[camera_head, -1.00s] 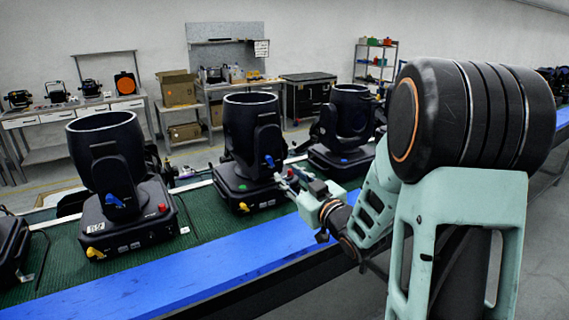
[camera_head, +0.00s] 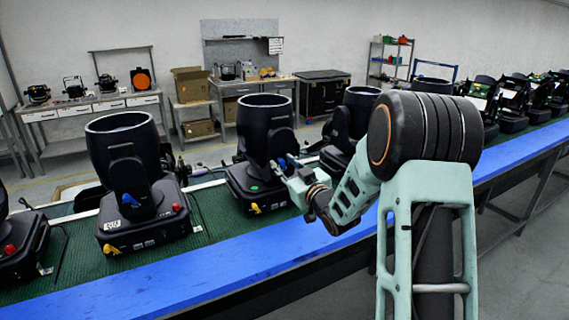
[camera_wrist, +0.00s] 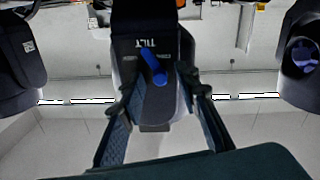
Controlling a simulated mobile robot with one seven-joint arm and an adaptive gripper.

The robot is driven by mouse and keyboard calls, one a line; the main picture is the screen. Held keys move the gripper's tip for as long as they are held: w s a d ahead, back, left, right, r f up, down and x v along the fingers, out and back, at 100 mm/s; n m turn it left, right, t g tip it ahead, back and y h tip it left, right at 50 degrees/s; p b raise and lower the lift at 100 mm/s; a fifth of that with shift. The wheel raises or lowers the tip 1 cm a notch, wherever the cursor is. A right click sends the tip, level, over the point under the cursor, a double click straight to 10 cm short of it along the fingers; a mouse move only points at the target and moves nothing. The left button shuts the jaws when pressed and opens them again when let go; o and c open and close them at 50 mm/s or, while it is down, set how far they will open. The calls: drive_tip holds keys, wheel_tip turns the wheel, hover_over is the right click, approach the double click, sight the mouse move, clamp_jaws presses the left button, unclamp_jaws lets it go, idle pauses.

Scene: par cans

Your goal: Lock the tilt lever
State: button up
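The blue tilt lever (camera_wrist: 153,66) sits on the dark yoke arm of a black moving-head lamp (camera_head: 262,125), below the upside-down word TILT in the wrist view. It shows slanted there. In the head view the lever (camera_head: 281,162) is small and partly hidden by my gripper (camera_head: 288,168). My gripper (camera_wrist: 155,84) is open. Its two fingers stand on either side of the lever's lower end in the wrist view, with gaps showing. I cannot tell whether either finger touches it.
Another lamp (camera_head: 125,160) with a blue lever stands to the left, and one (camera_head: 355,125) stands behind to the right. They stand on a green conveyor belt (camera_head: 80,245) with a blue front rail (camera_head: 170,285). Workbenches line the back wall.

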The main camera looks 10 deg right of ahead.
drive_tip(key=shift+c, duration=0.2)
clamp_jaws()
idle(0.3)
drive_tip(key=m, duration=0.1)
drive_tip(key=m+b, duration=0.1)
drive_tip(key=shift+w+d+r+m, duration=0.15)
drive_tip(key=shift+d+m, duration=0.25)
drive_tip(key=m, duration=0.1)
drive_tip(key=d+m, duration=0.1)
drive_tip(key=m, duration=0.1)
drive_tip(key=shift+w+r+m+b, duration=0.1)
drive_tip(key=shift+w+m+b, duration=0.05)
drive_tip(key=shift+m+b, duration=0.2)
drive_tip(key=shift+w+d+m+p, duration=0.1)
drive_tip(key=shift+d+m+p, duration=0.2)
drive_tip(key=shift+m, duration=1.05)
drive_tip(key=shift+w+d+m+p, duration=0.1)
drive_tip(key=shift+d+m+p, duration=0.2)
drive_tip(key=shift+m, duration=1)
drive_tip(key=shift+d+f, duration=0.1)
drive_tip(key=shift+f, duration=0.1)
